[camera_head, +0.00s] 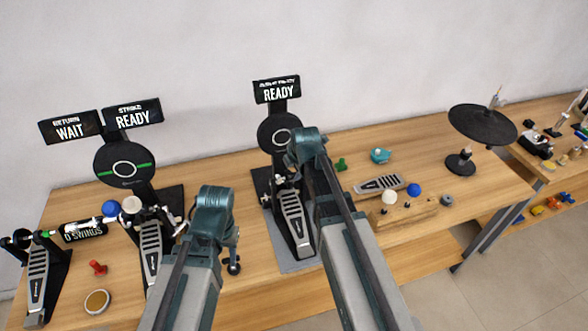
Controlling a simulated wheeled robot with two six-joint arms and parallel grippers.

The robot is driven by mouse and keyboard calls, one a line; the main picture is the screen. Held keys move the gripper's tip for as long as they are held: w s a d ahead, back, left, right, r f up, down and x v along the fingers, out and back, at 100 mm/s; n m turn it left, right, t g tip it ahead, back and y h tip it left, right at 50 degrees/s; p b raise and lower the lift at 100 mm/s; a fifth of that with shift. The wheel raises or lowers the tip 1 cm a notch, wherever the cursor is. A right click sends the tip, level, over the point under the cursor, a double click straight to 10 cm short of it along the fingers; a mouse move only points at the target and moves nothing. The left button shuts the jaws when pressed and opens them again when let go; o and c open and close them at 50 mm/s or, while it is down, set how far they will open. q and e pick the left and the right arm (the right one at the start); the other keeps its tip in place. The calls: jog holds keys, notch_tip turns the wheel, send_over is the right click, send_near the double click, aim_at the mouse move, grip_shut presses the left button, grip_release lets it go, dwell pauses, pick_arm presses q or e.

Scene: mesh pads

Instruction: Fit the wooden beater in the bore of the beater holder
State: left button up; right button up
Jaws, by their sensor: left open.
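Round beater heads, one white (389,197) and one blue (414,189), sit at a wooden block (428,213) on the right of the bench. I cannot tell which beater is the wooden one. The beater holder is not clearly identifiable; pedals with small hub mechanisms stand at left (38,272), centre-left (151,250) and centre (292,216).
Drum pads with signs (125,168) (280,134) rise at the back. Another blue ball (110,208) and pale ball (132,204) are near the centre-left pedal. A red peg (97,267) and round tin (97,301) lie front left. A black cymbal (482,124) stands right.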

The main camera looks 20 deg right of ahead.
jog(key=shift+b+x, duration=1)
jog(key=shift+x, duration=0.35)
jog(key=o, duration=1.5)
jog(key=shift+r, duration=0.1)
jog(key=p+v, duration=1.2)
jog(key=v, duration=0.1)
jog(key=shift+s+r, duration=0.3)
